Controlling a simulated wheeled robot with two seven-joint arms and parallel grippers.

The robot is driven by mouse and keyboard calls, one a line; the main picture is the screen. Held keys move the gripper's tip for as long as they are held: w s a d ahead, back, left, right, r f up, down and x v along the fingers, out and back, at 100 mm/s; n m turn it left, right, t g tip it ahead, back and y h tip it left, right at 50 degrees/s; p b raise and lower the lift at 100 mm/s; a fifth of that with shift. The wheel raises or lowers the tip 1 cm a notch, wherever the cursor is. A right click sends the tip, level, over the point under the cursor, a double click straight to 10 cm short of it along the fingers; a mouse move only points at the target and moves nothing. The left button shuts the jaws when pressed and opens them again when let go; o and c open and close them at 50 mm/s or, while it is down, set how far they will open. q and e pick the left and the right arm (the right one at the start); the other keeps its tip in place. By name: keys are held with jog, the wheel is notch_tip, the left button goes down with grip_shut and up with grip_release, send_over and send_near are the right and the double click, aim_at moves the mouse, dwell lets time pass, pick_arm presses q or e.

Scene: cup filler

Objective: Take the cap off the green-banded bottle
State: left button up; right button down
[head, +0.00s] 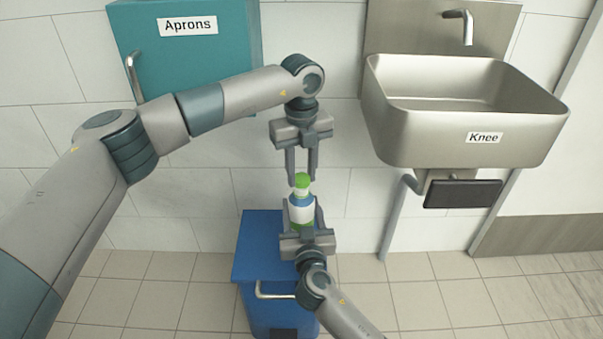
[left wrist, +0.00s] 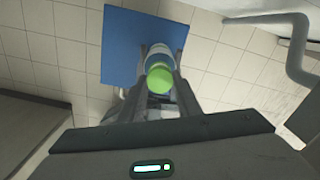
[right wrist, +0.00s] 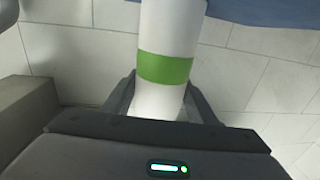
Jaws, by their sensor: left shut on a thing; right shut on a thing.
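The green-banded bottle (head: 300,213) is white and blue with a green cap (head: 302,179), and stands about upright. My left gripper (head: 301,182) points down from above and is shut on the cap, which also shows between its fingers in the left wrist view (left wrist: 159,79). My right gripper (head: 304,218) comes from below and is shut on the bottle's body. In the right wrist view the green band (right wrist: 164,68) circles the white body just beyond the fingers. The cap appears seated on the bottle's neck.
A blue bin (head: 252,262) with a metal handle stands behind and below the bottle. A steel sink (head: 460,120) labelled "Knee" hangs at right, with a dark knee plate (head: 462,194) under it. A teal "Aprons" cabinet (head: 190,55) is on the wall at upper left.

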pick_arm(q)
jog(key=shift+r, duration=2)
pick_arm(e)
jog(key=c, duration=0.7)
grip_release()
jog(key=shift+o, duration=0.2)
jog(key=shift+s, duration=0.1)
pick_arm(q)
jog(key=shift+r+p, duration=0.4)
pick_arm(e)
jog(key=s+d, duration=0.1)
jog(key=s, duration=1)
jog(key=shift+s+d, duration=0.2)
jog(key=shift+s, duration=0.2)
pick_arm(q)
jog(key=shift+s, duration=0.1)
pick_arm(e)
jog(key=shift+s+f, duration=0.1)
